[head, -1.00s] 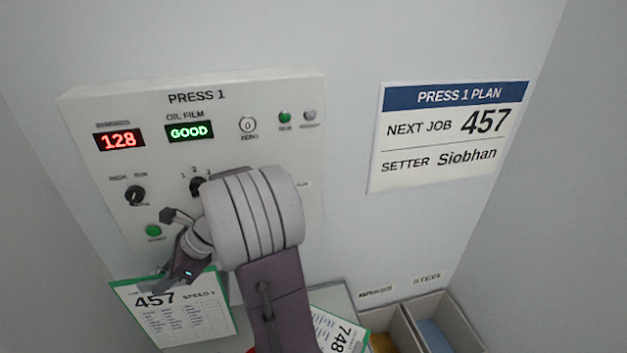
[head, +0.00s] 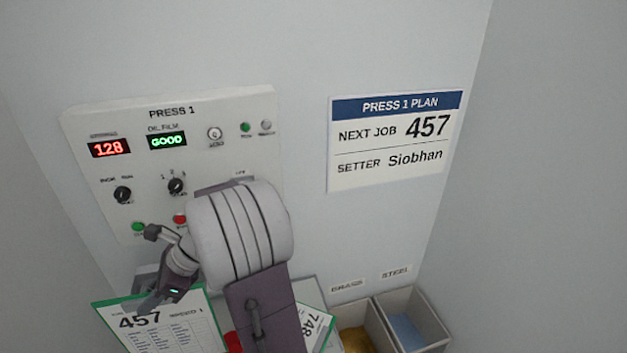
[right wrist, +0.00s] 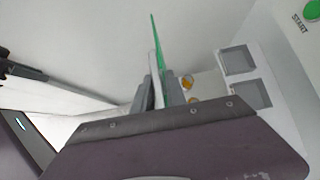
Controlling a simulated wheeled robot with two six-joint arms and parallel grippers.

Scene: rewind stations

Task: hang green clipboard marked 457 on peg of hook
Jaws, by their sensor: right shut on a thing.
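The green clipboard marked 457 (head: 182,335) is at the lower left of the head view, below the press panel, its lower part cut off by the frame. My right gripper (head: 152,303) is shut on its top edge. In the right wrist view the clipboard (right wrist: 158,50) shows edge-on, as a thin green and white strip standing up between the fingers (right wrist: 159,92). I cannot make out the hook or its peg for certain; my right arm covers part of the area below the panel. My left gripper is not seen.
The PRESS 1 panel (head: 250,108) and the PRESS 1 PLAN sign (head: 393,143) are on the wall. Another green-edged clipboard marked 748 (head: 316,326) lies right of my arm. Bins labelled BRASS (head: 357,342) and STEEL (head: 432,328) stand at lower right.

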